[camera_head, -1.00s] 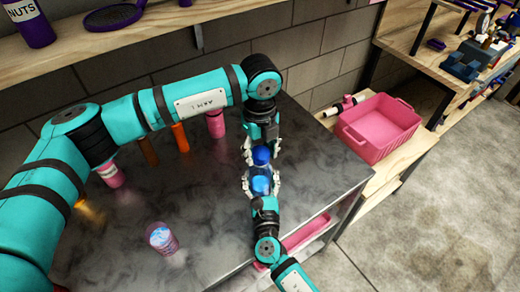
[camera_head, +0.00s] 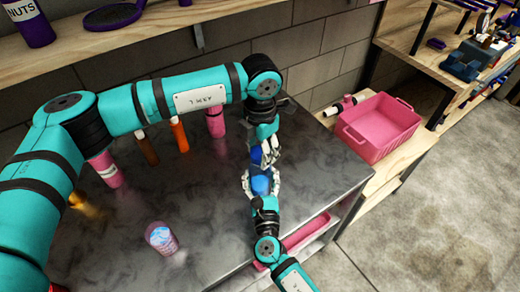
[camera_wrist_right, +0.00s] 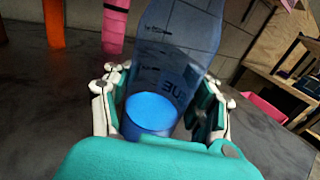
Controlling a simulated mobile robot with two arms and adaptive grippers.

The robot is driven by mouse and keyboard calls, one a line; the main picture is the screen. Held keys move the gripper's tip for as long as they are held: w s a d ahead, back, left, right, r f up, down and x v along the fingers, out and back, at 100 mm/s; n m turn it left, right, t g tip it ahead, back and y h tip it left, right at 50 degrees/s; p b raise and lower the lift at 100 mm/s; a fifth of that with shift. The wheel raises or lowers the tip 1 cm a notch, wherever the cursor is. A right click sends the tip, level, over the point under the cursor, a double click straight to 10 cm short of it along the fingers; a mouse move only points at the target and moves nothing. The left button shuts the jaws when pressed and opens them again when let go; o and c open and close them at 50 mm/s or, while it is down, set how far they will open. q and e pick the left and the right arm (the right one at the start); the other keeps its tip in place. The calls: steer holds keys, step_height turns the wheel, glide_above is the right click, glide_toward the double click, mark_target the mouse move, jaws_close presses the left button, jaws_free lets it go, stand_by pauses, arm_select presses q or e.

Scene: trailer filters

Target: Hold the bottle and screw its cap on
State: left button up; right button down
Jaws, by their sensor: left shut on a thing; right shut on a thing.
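A translucent blue bottle (camera_head: 261,185) stands upright between the fingers of my right gripper (camera_head: 262,181), which is shut on it. In the right wrist view the bottle (camera_wrist_right: 178,55) rises between the finger pads, with bright blue liquid low inside; its top is cut off by the frame edge. My left gripper (camera_head: 263,153) is just above and behind the bottle in the head view, shut on a small blue cap (camera_head: 256,154) that its fingers partly cover. I cannot tell whether the cap touches the bottle's mouth.
Pink (camera_head: 106,168) and orange (camera_head: 180,136) bottles stand farther back. A pink crate (camera_head: 382,128) sits right of the table. The table's front middle is mostly clear.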

arm_select(q)
steer(key=m, duration=1.1)
steer(key=shift+m, duration=0.3)
steer(key=m, duration=0.3)
steer(key=o, duration=1.4)
step_height(320, 180, up, 12)
arm_select(e)
steer(key=shift+c, duration=1.4)
jaws_free()
